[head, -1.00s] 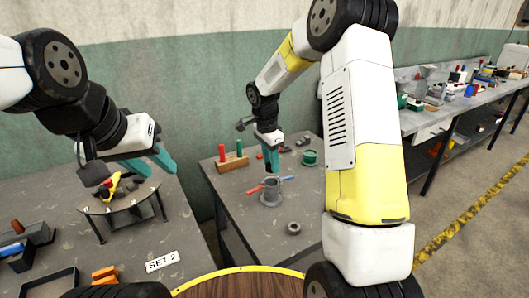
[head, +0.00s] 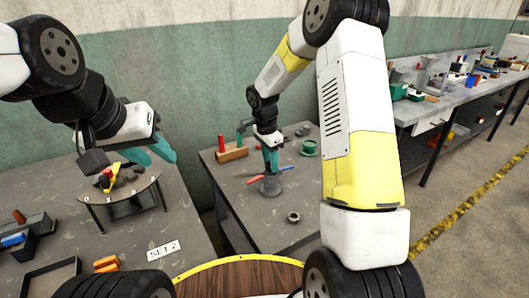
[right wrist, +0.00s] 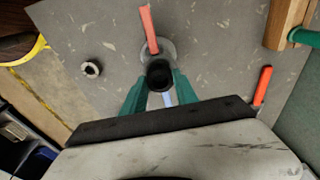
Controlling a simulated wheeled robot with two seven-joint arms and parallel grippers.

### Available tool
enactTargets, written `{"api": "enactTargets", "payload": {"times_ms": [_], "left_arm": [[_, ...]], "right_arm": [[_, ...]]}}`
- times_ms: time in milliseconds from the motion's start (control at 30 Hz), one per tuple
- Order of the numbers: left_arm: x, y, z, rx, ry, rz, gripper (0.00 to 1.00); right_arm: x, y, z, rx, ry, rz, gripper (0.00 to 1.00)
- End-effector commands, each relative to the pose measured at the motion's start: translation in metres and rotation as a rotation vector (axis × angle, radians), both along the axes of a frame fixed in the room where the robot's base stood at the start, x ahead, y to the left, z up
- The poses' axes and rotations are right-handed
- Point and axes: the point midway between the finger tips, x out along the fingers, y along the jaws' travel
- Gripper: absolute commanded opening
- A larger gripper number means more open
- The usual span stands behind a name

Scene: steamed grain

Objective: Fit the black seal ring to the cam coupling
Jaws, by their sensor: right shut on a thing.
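The cam coupling (head: 270,187) stands upright on the middle table as a grey cup on a round foot. Its red lever (right wrist: 148,28) and blue lever (right wrist: 167,98) stick out on opposite sides. My right gripper (head: 271,172) is directly above it, fingers pointing down. In the right wrist view its teal fingertips (right wrist: 159,84) are closed on the black seal ring (right wrist: 159,75), which lies over the coupling's mouth. I cannot tell whether the ring is seated. My left gripper (head: 150,155) is open and empty above the left table.
A second, dark grey ring (head: 293,217) lies loose in front of the coupling. A wooden block (head: 232,154) with pegs stands behind left, and a green round part (head: 309,148) behind right. A small curved stand (head: 120,203) is under my left gripper.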

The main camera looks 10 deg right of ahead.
Motion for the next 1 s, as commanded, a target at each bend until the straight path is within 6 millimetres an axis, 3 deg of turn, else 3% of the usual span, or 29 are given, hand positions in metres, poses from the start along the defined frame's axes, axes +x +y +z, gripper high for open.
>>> {"api": "enactTargets", "payload": {"times_ms": [1000], "left_arm": [[0.0, 0.0, 0.0, 0.0, 0.0, 0.0, 0.36]], "right_arm": [[0.0, -0.0001, -0.0099, 0.001, 0.0, -0.001, 0.0]]}}
